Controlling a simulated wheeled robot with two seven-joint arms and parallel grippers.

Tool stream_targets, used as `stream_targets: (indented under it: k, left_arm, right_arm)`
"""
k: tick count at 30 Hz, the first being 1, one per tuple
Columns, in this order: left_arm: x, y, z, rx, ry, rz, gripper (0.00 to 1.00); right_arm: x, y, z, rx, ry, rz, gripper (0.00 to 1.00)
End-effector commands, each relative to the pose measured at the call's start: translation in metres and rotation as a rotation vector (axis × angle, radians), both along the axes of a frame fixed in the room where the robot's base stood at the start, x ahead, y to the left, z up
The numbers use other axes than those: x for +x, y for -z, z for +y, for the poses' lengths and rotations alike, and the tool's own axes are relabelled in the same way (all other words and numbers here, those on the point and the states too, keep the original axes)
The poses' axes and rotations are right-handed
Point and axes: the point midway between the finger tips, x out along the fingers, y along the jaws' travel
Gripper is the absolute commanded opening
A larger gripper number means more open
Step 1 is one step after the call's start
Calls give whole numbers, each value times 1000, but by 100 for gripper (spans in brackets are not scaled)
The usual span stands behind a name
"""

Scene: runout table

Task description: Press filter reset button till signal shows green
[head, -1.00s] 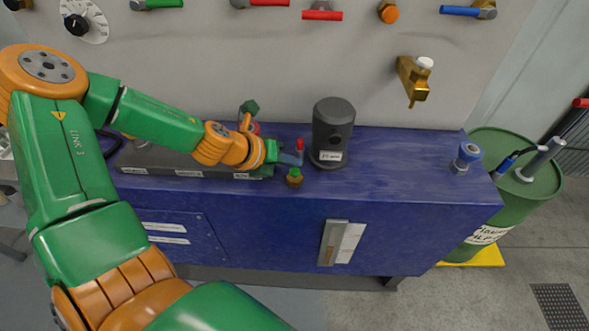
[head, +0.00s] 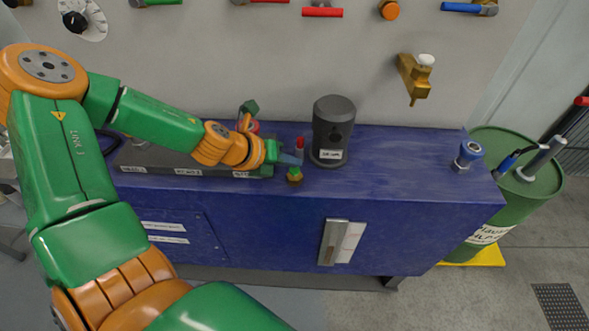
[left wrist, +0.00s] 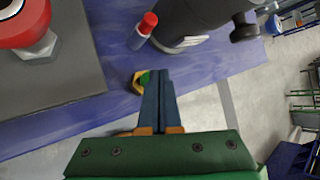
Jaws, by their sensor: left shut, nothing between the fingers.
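A small brass hex fitting with a green top (head: 294,176) stands on the blue cabinet top, in front of the dark grey cylinder. It also shows in the left wrist view (left wrist: 138,82), partly hidden by my fingers. I cannot read a label naming it as button or signal. My left gripper (head: 298,160) is shut and empty. Its fingertips in the left wrist view (left wrist: 159,74) are right beside the green top; I cannot tell if they touch it. A red-capped small cylinder (left wrist: 145,25) stands just behind. My right gripper is not in view.
The dark grey cylinder (head: 333,125) with a white label stands close behind the fingertips. A grey plate (head: 165,157) with labels lies under my left arm, with a red knob (left wrist: 25,25) on it. The blue cabinet top (head: 400,165) is clear to the right, up to a blue-capped fitting (head: 467,154).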

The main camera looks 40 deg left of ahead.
Motion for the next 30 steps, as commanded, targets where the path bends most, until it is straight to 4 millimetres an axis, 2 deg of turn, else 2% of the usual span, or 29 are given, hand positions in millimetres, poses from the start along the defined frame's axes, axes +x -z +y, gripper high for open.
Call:
stream_targets:
  k: [30]
  left_arm:
    - [0,10,0,0,0,0,0]
  right_arm:
    - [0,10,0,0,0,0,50]
